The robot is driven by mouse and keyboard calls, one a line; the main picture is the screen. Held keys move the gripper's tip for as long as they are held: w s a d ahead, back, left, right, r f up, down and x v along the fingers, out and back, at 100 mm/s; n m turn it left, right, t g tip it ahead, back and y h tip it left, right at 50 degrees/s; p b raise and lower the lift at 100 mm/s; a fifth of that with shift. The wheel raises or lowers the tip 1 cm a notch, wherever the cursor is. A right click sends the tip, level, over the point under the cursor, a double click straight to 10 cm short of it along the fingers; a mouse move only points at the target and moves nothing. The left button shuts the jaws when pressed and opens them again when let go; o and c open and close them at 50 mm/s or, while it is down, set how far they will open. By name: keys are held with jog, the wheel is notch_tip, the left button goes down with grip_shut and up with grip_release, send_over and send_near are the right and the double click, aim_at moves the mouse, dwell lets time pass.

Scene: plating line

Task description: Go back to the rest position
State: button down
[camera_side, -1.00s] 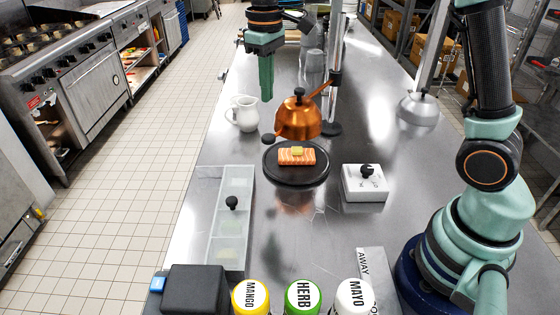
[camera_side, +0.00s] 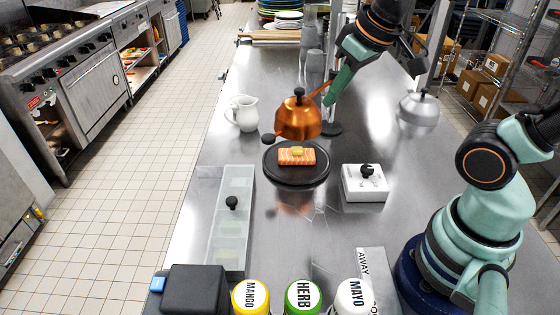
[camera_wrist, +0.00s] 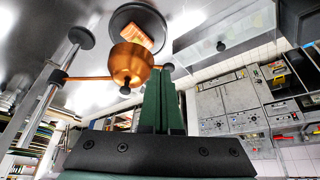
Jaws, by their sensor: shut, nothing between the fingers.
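My gripper (camera_side: 330,100) is shut and empty, raised above the steel counter behind and to the right of the copper pot (camera_side: 297,120). In the wrist view its green fingers (camera_wrist: 164,88) lie together, with the copper pot (camera_wrist: 131,64) beyond them to the left. Nothing is held between the fingers. The dark round plate (camera_side: 277,172) rests on the counter in front of the pot, with a piece of salmon (camera_side: 290,160) topped by a yellow piece on it.
A white jug (camera_side: 243,114) stands left of the pot. A clear lidded container (camera_side: 236,205) and labelled bottles (camera_side: 303,296) are nearer.

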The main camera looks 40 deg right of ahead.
jog(key=shift+s+d+f+t, duration=0.15)
jog(key=shift+s+f+t, duration=0.15)
jog(key=shift+s+f, duration=0.3)
jog(key=shift+s+r, duration=0.1)
jog(key=shift+r, duration=0.05)
dwell(0.4)
